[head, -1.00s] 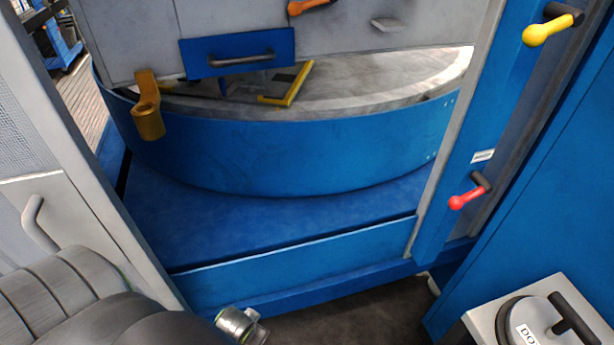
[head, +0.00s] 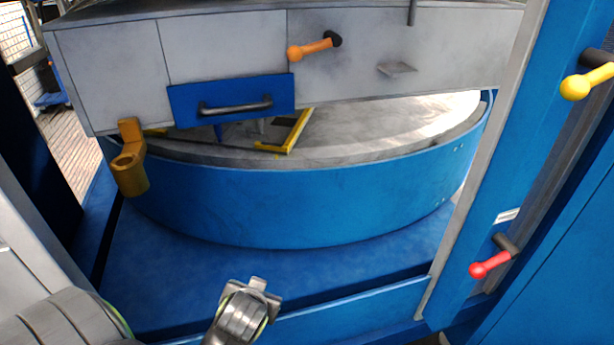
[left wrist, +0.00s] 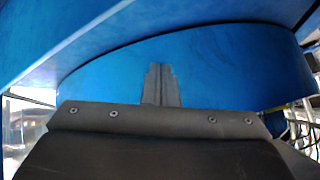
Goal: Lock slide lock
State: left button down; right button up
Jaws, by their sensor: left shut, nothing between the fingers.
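No part is labelled as the slide lock, so I cannot tell which one it is. An orange-knobbed lever (head: 312,48) points left on the grey front panel. Below it is a blue plate with a dark handle (head: 235,106). A yellow bracket with a ring (head: 130,165) hangs at the panel's lower left corner. My left gripper (head: 258,285) is in front of the blue base, well below these parts. In the left wrist view its shut fingers (left wrist: 160,75) point at a bare blue curved wall. It holds nothing. My right gripper is not in view.
A round blue drum (head: 320,205) stands behind my left gripper on a blue base (head: 180,275). On the right post are a yellow-knobbed lever (head: 578,87) and a red-knobbed lever (head: 482,268). A small grey ledge (head: 397,69) juts from the panel.

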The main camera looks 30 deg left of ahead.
pick_arm(q)
jog(key=w+a+r+n+t+y, duration=0.2)
jog(key=w+r+n+t+y, duration=0.4)
jog(key=w+r, duration=1.2)
jog(key=d+r+n+y, duration=0.2)
jog(key=r+y, duration=0.1)
jog(key=r, duration=0.5)
jog(key=w+d+r+n+y, duration=0.1)
jog(key=d+r+y, duration=0.1)
jog(key=r, duration=0.7)
jog(key=d+r+n+y, duration=0.1)
jog(key=r+y, duration=0.3)
jog(key=r, duration=0.5)
jog(key=shift+w+d+r+n, duration=0.15)
jog(key=shift+w+d+n, duration=0.2)
jog(key=shift+n, duration=0.45)
